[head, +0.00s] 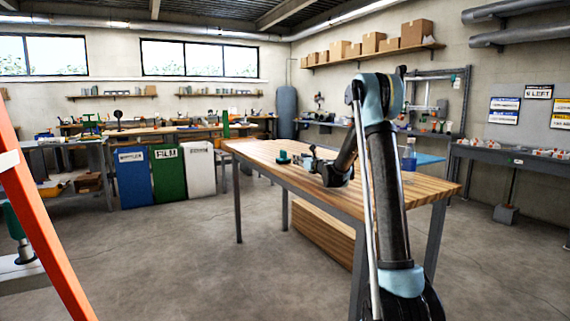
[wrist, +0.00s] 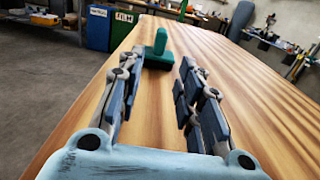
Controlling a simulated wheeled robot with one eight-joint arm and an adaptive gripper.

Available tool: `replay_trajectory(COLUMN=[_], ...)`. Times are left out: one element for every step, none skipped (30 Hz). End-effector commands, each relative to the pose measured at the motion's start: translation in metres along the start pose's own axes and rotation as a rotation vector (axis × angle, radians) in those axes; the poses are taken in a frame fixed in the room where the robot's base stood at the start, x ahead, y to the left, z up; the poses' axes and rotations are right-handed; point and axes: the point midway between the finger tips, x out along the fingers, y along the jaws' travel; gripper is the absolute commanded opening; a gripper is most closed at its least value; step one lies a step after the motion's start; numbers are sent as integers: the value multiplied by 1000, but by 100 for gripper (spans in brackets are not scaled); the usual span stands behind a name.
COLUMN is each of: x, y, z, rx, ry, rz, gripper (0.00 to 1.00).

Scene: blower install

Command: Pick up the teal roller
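The teal roller (head: 283,157) lies on the wooden table (head: 265,151) near its far left edge. In the wrist view the teal roller (wrist: 158,56) shows a flat base and an upright rounded part. It sits just beyond my fingertips, roughly centred between them. My gripper (head: 303,159) is low over the table, beside the roller on its right. In the wrist view my gripper (wrist: 163,62) has its two fingers spread wide with nothing between them but table top. Whether either finger touches the roller cannot be told.
Blue, green and white bins (head: 168,174) stand on the floor beyond the table. An orange ladder-like frame (head: 38,220) is at the left. The table top around the roller is clear.

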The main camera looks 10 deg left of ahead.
Motion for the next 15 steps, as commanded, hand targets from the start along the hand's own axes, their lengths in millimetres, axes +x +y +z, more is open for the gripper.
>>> replay_trajectory(x=[-1, -2, -2, -3, -3, -2, 0, 2, 6, 10, 14, 21, 26, 32, 39], y=[-4, -5, -6, -7, -7, -8, -8, -8, -8, -8, -8, -8, -8, -9, -9], z=[0, 0, 0, 0, 0, 0, 0, 0, 0, 0, 0, 0, 0, 0, 0], rx=[0, 0, 0, 0, 0, 0, 0, 0, 0, 0, 0, 0, 0, 0, 0], ry=[0, 0, 0, 0, 0, 0, 0, 0, 0, 0, 0, 0, 0, 0, 0], rz=[-4, -5, -6, -7, -7, -8, -8, -8, -8, -7, -7, -6, -7, -7, -7], gripper=[40, 43, 43, 43, 43, 43, 43, 43, 43, 43, 43, 43, 43, 43, 43])
